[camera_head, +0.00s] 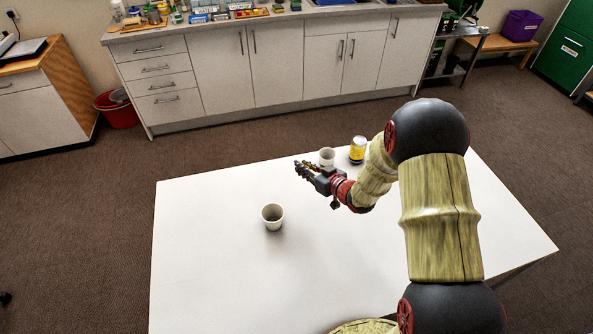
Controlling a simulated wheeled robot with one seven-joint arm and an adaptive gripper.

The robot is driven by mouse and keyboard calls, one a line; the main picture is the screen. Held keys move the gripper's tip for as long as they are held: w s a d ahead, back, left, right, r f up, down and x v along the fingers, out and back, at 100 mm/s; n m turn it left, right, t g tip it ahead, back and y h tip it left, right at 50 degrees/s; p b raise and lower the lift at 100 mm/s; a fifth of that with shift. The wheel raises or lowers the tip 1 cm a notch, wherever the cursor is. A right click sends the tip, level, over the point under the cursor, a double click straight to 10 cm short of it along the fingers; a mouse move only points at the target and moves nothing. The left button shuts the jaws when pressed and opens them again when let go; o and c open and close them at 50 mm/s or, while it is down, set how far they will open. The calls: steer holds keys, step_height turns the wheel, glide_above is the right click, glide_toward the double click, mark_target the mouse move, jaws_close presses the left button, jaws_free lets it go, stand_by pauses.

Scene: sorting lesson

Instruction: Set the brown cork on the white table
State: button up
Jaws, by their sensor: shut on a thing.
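The white table (215,280) fills the lower middle of the view, its top mostly bare. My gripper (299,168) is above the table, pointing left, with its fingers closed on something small. The brown cork is not clearly seen; the fingers largely hide what they hold, and no cork lies in the open on the table.
A pale cup (272,218) stands on the table, left of and nearer than my gripper. Another pale cup (327,155) and a yellow can (357,150) stand just behind my gripper. The table's left and front areas are clear.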

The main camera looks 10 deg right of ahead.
steer(key=w+f+b, duration=0.1)
steer(key=w+f, duration=0.1)
steer(key=w, duration=0.1)
steer(key=w+f+b, duration=0.1)
steer(key=w+f, duration=0.2)
steer(key=w+f+b, duration=0.1)
steer(key=w+f, duration=0.1)
steer(key=w, duration=0.1)
steer(key=shift+w+a+f, duration=0.25)
steer(key=shift+w+f, duration=0.05)
steer(key=shift+f, duration=0.05)
steer(key=shift+w+f+b, duration=0.15)
steer(key=shift+f+b, duration=0.1)
steer(key=shift+b, duration=0.15)
steer(key=shift+w+f+b, duration=0.2)
steer(key=shift+f+b, duration=0.7)
steer(key=shift+f, duration=0.75)
steer(key=shift+f, duration=0.1)
steer(key=shift+f, duration=0.1)
steer(key=o, duration=0.5)
steer(key=shift+o, duration=0.8)
